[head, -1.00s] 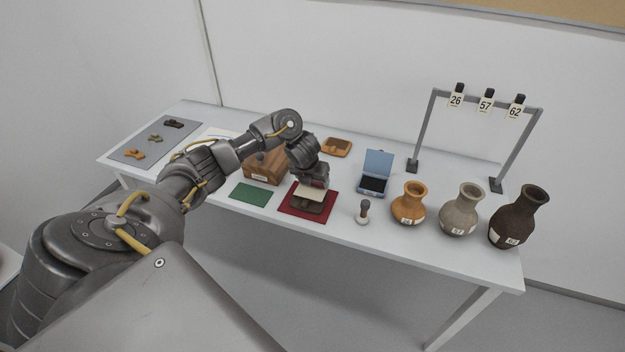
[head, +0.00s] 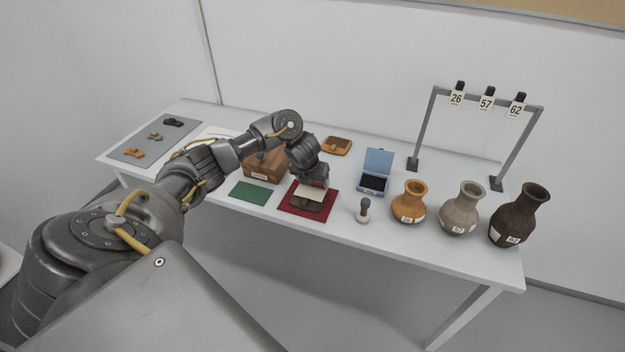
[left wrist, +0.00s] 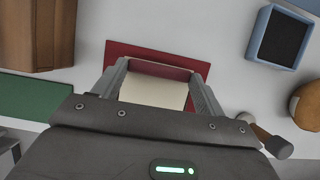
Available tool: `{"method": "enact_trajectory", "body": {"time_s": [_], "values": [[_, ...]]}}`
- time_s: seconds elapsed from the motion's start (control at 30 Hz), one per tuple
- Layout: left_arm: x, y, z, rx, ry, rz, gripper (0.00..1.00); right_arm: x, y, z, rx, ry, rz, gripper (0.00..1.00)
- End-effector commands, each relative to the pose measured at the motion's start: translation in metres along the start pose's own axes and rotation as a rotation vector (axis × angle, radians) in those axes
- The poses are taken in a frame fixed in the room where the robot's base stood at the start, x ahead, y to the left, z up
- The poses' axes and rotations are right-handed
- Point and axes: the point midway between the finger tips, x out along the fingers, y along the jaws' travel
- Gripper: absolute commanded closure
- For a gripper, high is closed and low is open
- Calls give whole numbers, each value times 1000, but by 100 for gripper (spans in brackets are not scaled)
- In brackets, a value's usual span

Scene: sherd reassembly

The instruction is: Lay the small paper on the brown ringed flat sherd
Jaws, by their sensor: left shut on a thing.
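The small cream paper (head: 311,193) lies at the fingertips of my left gripper (head: 314,182), on or just over the brown sherd (head: 305,206). I cannot tell whether the paper touches it. The sherd's front side shows below the paper; its rings are hidden. The sherd is on a dark red mat (head: 326,213). In the left wrist view, the paper (left wrist: 152,94) spans the space between the two fingers of my left gripper (left wrist: 157,70), which is shut on it. My right gripper is out of view.
A wooden box (head: 262,170) and a green mat (head: 251,192) are to the left. A small handled tool (head: 364,210), an open blue case (head: 374,183) and three vases, including an orange one (head: 409,203), are to the right. A rack with number tags (head: 486,104) stands behind.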

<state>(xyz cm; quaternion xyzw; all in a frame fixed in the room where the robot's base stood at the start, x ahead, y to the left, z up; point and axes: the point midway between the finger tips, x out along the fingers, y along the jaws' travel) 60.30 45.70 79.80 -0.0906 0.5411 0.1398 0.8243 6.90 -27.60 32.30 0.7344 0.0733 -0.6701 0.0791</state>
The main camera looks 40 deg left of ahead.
Motion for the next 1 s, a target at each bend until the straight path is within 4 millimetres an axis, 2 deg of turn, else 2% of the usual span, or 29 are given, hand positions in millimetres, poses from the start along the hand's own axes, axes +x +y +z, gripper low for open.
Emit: {"method": "enact_trajectory", "body": {"time_s": [0.2,0.23,0.4,1.0], "values": [[0,0,0,-1,0,0,57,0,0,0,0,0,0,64],[0,0,0,-1,0,0,25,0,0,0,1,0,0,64],[0,0,0,0,0,0,3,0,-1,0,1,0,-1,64],[-4,0,2,0,0,0,0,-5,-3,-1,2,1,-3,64]]}}
